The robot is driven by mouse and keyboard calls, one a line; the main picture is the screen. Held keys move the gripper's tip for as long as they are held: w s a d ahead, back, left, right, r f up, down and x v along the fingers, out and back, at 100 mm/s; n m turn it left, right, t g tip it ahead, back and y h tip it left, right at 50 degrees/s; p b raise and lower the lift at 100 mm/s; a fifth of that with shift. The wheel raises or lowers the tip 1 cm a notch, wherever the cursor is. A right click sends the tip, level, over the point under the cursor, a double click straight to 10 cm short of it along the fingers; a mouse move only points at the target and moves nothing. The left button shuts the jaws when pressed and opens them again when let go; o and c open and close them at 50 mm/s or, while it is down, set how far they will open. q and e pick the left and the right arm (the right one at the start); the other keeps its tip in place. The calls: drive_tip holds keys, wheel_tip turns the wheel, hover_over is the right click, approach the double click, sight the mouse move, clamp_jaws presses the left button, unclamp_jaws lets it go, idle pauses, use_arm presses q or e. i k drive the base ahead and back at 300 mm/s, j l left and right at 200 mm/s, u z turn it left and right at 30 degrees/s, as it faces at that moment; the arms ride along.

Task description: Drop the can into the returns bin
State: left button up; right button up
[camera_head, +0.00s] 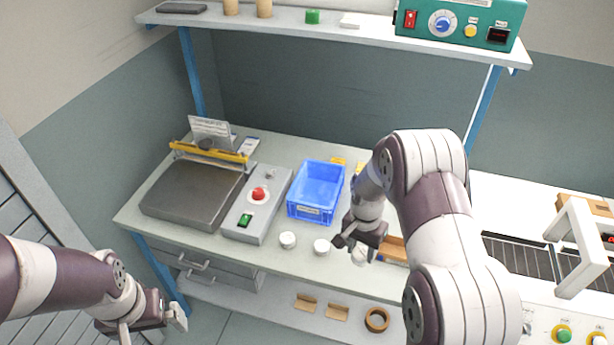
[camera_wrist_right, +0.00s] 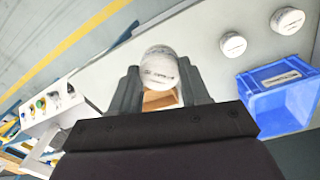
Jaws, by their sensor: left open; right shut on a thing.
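My right gripper (camera_head: 355,246) is shut on a white round can (camera_wrist_right: 160,66) and holds it by its sides. In the head view the held can (camera_head: 359,257) shows just below the fingers, partly hidden. The blue bin (camera_head: 308,213) stands on the bench to the left of my right gripper, open at the top and with a white label on its front. In the right wrist view the bin (camera_wrist_right: 262,112) is at the right. My left gripper (camera_head: 153,324) is open and empty, low at the left in front of the bench.
Two more white cans (camera_head: 288,239) (camera_head: 322,246) stand in front of the bin. A cardboard box (camera_head: 393,247) is beside the held can, partly behind my right arm. A sealing machine (camera_head: 193,193) with a control box (camera_head: 252,211) stands left of the bin. A shelf (camera_head: 350,33) runs above.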

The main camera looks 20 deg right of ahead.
sight(321, 201)
drive_tip(key=i, duration=1.1)
